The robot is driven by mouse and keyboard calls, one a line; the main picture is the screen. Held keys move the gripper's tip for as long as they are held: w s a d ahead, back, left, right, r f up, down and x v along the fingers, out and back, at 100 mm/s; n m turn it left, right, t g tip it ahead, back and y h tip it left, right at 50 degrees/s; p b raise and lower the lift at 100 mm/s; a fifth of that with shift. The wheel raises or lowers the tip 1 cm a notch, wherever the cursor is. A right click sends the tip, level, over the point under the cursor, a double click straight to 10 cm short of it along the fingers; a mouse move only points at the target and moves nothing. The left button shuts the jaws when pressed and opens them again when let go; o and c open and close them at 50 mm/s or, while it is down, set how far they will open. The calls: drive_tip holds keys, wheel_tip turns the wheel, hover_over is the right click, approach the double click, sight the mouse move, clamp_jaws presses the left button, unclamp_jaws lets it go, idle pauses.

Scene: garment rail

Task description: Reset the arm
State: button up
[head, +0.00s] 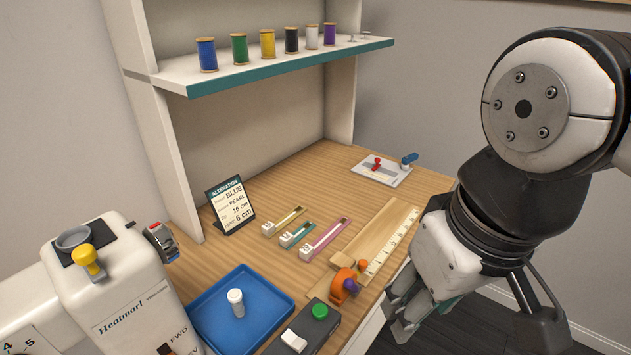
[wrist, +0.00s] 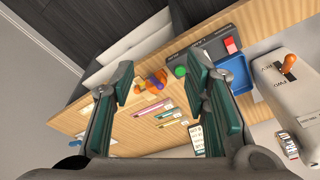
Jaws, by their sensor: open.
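My arm comes in from the right in the head view. My gripper (head: 400,312) hangs off the table's front right edge, beside the wooden ruler block, and part of it runs behind my own wrist. In the wrist view my gripper (wrist: 163,92) has its two green-padded fingers wide apart with nothing between them. Beyond the fingers, the wooden table (wrist: 90,122) shows with an orange and purple piece (wrist: 155,81) on it, apart from the fingers.
The table (head: 275,240) holds a blue tray (head: 205,330) with a white spool, a dark box with a green button (head: 320,311), a ruler (head: 392,243) and an order card (head: 231,205). A white machine (head: 120,280) stands at left. A shelf (head: 290,72) with thread spools overhangs the back.

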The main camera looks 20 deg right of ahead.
wheel_tip(320, 180, up, 11)
drive_tip(key=t+p, duration=0.2)
drive_tip(key=p, duration=0.7)
drive_tip(key=shift+d+f, duration=0.15)
drive_tip(key=shift+f, duration=0.05)
